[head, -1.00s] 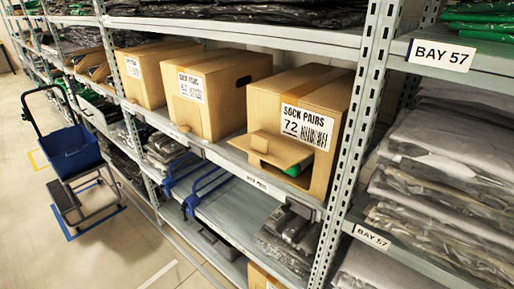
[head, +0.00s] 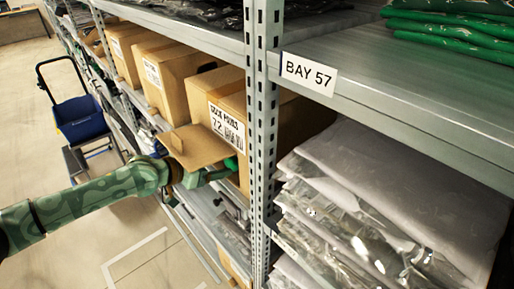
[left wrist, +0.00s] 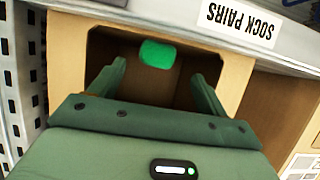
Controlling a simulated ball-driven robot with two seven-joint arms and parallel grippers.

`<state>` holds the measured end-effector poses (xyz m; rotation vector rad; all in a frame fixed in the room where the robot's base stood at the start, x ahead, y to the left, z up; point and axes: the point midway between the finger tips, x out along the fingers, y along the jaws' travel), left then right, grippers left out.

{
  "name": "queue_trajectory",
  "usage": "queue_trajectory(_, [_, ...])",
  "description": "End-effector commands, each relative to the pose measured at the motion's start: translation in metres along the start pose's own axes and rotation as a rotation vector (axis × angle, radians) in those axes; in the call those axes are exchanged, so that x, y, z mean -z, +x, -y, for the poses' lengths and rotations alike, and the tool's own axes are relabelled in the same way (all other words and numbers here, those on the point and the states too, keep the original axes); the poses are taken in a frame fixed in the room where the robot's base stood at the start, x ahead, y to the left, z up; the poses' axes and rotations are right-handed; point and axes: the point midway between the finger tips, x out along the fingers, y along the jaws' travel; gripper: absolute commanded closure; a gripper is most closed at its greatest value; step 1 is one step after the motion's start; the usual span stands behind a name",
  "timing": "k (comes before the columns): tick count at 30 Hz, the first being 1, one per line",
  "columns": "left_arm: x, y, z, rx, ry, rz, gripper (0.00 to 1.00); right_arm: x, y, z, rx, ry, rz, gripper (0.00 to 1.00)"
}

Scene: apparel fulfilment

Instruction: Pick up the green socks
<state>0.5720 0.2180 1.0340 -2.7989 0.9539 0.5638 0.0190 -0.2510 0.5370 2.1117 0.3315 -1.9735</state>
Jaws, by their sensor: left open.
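The green socks (left wrist: 157,53) show as a small green bundle inside the front opening of a cardboard box (left wrist: 68,68) in the left wrist view, which is upside down. In the head view, a bit of the green socks (head: 231,163) shows at the opening of the box marked SOCK PAIRS 72 (head: 228,125). My left gripper (left wrist: 158,76) is open, its two fingers at the opening and pointing at the socks, with the socks beyond the tips. It also shows in the head view (head: 212,175), partly under the box flap. My right gripper is not in view.
The box's flap (head: 196,146) sticks out just above my left gripper. A perforated shelf post (head: 262,130) stands right of the box. More boxes (head: 155,72) line the shelf to the left. A trolley with a blue bin (head: 80,118) stands in the aisle.

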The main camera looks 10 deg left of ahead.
Motion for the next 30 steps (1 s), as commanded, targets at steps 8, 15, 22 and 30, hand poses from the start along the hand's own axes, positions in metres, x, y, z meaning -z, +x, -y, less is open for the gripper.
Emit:
queue_trajectory(8, [0.003,0.019,-0.003,-0.007,-0.002,-0.002,0.24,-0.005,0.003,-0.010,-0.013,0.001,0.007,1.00])
queue_trajectory(15, [0.003,0.057,-0.007,-0.007,-0.002,-0.001,0.24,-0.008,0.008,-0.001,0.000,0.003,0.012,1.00])
queue_trajectory(22, [0.003,0.074,-0.006,-0.006,0.000,0.000,0.24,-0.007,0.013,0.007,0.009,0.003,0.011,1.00])
queue_trajectory(30, [0.003,0.073,-0.006,-0.006,-0.001,-0.001,0.57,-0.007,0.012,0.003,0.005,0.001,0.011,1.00])
